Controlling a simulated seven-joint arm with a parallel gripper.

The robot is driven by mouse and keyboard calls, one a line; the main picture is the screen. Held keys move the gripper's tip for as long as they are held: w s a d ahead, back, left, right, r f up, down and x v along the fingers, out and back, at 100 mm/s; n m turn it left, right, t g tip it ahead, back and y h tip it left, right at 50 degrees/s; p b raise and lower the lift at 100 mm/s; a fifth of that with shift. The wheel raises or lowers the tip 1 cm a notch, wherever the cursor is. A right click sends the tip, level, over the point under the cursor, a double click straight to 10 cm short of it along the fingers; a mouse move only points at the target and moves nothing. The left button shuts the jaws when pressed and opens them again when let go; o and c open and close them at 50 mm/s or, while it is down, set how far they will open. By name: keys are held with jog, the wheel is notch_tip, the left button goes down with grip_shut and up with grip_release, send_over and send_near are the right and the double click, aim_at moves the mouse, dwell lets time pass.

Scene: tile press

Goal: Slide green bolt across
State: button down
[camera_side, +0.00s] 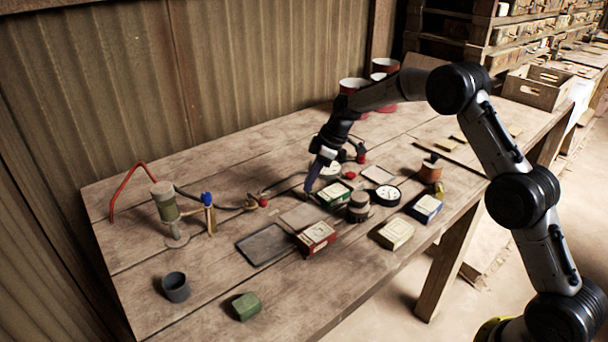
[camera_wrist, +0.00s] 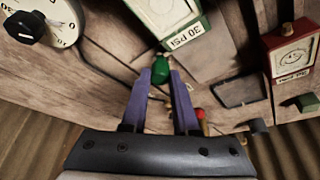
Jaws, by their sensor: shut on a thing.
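The green bolt (camera_wrist: 161,65) shows in the wrist view as a small rounded green knob beside the end of a green box labelled 30 PSI (camera_wrist: 188,35). My gripper (camera_wrist: 162,77), with purple fingers, is shut on the knob, which sits at its fingertips. In the side view my gripper (camera_side: 309,187) points down just left of the green box (camera_side: 333,194), low over the table. The bolt itself is too small or hidden to make out in the side view.
A dark flat plate (camera_side: 265,244) lies left of the red box. The front left table holds a grey cup (camera_side: 176,289) and green block (camera_side: 245,307).

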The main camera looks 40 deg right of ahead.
jog(key=shift+s, duration=0.4)
jog(key=c, duration=0.7)
grip_release()
jog(key=shift+o, duration=0.2)
jog(key=shift+r, duration=0.1)
jog(key=shift+d+r, duration=0.15)
jog(key=shift+r, duration=0.2)
jog(key=v, duration=1.3)
jog(key=shift+s, duration=0.1)
